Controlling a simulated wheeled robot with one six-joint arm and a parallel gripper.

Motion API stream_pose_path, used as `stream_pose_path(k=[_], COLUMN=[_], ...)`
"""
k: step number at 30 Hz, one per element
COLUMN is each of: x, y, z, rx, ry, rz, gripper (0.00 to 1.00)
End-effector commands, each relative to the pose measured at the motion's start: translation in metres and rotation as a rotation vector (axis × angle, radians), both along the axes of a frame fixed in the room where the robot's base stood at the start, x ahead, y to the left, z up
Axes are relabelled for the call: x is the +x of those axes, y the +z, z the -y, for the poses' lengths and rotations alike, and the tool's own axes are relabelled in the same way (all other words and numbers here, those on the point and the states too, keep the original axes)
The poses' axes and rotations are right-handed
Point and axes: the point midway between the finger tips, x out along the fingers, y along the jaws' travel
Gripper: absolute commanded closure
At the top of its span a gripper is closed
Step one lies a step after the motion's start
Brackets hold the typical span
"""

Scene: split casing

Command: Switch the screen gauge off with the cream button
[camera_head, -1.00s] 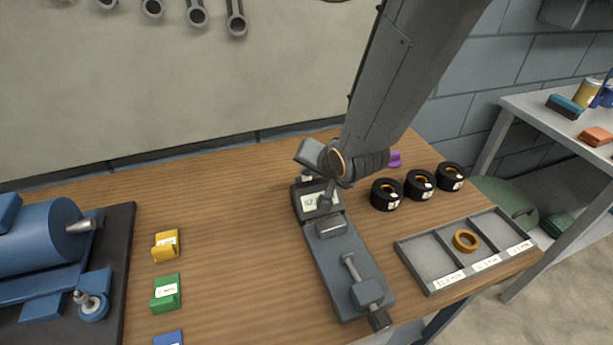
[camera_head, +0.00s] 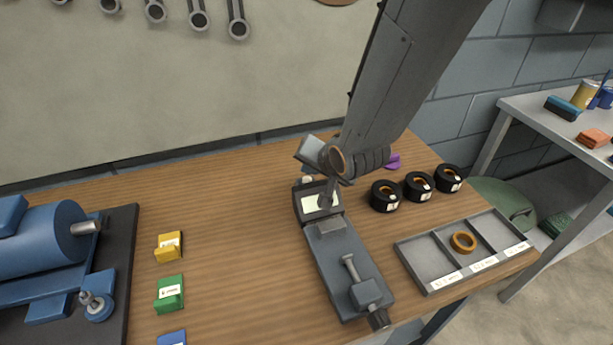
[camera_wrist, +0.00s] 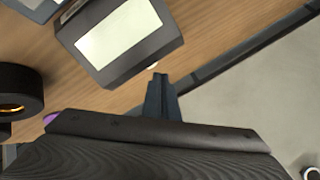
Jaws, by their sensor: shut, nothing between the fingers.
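The gauge (camera_head: 345,262) is a long dark grey device on the wooden bench, with a pale screen (camera_head: 313,203) at its back end. The screen also shows in the wrist view (camera_wrist: 118,38), pale and blank with no digits. A small cream button (camera_head: 307,180) shows at the gauge's back end, and a bit of it shows in the wrist view (camera_wrist: 180,68). My gripper (camera_head: 326,205) is shut and empty, pointing down over the back end. In the wrist view its fingertips (camera_wrist: 158,78) are close to the button; I cannot tell whether they touch.
Several black rollers (camera_head: 385,196) stand right of the gauge. A grey divided tray (camera_head: 430,268) holds an orange ring (camera_head: 463,242). A purple thing (camera_head: 393,162) lies behind the rollers. Yellow (camera_head: 169,247) and green (camera_head: 169,294) blocks stand at left, with clear bench between.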

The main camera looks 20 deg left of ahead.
Motion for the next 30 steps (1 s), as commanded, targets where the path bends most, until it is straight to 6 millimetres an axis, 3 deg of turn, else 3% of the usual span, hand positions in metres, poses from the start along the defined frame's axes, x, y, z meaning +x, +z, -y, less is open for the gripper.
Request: stream_pose_path(k=[8,30], x=[0.000,0.000], y=[0.002,0.061], z=[0.000,0.000], rx=[0.000,0.000], ry=[0.000,0.000], rz=[0.000,0.000], gripper=[1.00,1.00])
